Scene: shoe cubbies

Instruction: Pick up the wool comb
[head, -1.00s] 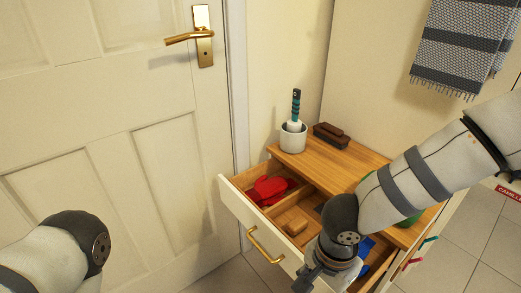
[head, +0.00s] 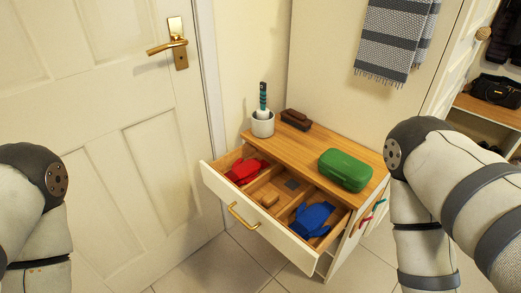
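The open drawer (head: 262,229) of the wooden-topped cabinet holds several items. A small light-wood piece (head: 269,200) lies in its middle compartment, and a small flat grey piece (head: 292,184) lies behind it. I cannot tell for sure which item is the wool comb, as no teeth show clearly. A teal-and-black handled tool (head: 263,101) stands in a white cup (head: 262,124) on the top, its lower end hidden. Both my arms show at the sides of the head view, but neither gripper is in view.
A red cloth-like item (head: 243,171) and a blue one (head: 313,218) lie in the drawer. A green case (head: 345,169) and a brown brush (head: 296,119) sit on the cabinet top (head: 311,153). A white door (head: 120,140) stands at left. Floor at the front is clear.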

